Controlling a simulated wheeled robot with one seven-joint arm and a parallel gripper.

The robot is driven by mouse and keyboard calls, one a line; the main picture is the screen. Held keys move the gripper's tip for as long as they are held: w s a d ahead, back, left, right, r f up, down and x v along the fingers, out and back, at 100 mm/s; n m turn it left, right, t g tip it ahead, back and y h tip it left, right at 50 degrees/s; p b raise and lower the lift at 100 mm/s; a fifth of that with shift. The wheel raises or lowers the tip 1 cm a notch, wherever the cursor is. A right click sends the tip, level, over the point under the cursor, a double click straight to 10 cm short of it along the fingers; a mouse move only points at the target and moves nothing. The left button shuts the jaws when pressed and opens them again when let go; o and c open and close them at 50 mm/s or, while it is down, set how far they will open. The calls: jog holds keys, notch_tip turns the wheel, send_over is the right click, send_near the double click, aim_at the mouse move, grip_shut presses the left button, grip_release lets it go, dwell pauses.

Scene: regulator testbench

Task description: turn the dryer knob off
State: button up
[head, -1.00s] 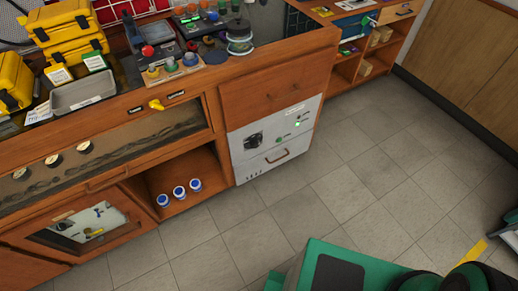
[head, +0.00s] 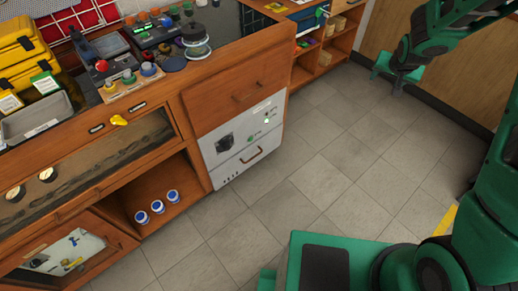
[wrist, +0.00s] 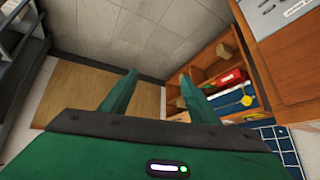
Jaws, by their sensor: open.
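A yellow knob (head: 119,121) sits on the wooden front of the bench at the left, between two small dark labels. Their writing is too small to read. A white panel unit (head: 232,160) lower in the bench has a black square part, a small green knob (head: 250,138) and a lit green light (head: 266,120). I cannot tell from lettering which knob is the dryer's. My gripper (head: 388,76) is at the upper right, over the floor, far from both. In the wrist view its fingers (wrist: 158,76) are apart and empty.
The benchtop holds a grey tray (head: 35,119), yellow cases (head: 20,50) and a red-knobbed device (head: 101,66). Blue-lidded jars (head: 157,207) stand in the open shelf. A second shelf unit (head: 325,38) stands farther back. The tiled floor (head: 300,180) before the bench is clear.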

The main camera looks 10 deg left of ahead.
jog(key=w+a+f+n+t+y, duration=0.1)
jog(key=w+a+f, duration=0.2)
jog(key=a+f, duration=0.35)
jog(key=w+a+f+t+y, duration=0.2)
jog(key=w+a+f, duration=0.15)
jog(key=a, duration=0.55)
jog(key=w+a+f+n+t+y, duration=0.1)
jog(key=w+a+f, duration=0.2)
jog(key=a+f, duration=0.35)
jog(key=s+a+f+n+t+y, duration=0.1)
jog(key=s+a+f+y, duration=0.3)
jog(key=a+f, duration=0.8)
jog(key=n+y, duration=0.1)
jog(key=y, duration=0.6)
send_near(229, 148)
jog(key=shift+g, duration=0.3)
jog(key=x, duration=0.8)
jog(key=shift+w+a+r, duration=0.1)
jog(key=shift+w+r, duration=0.1)
jog(key=shift+r, duration=0.1)
jog(key=shift+c, duration=0.2)
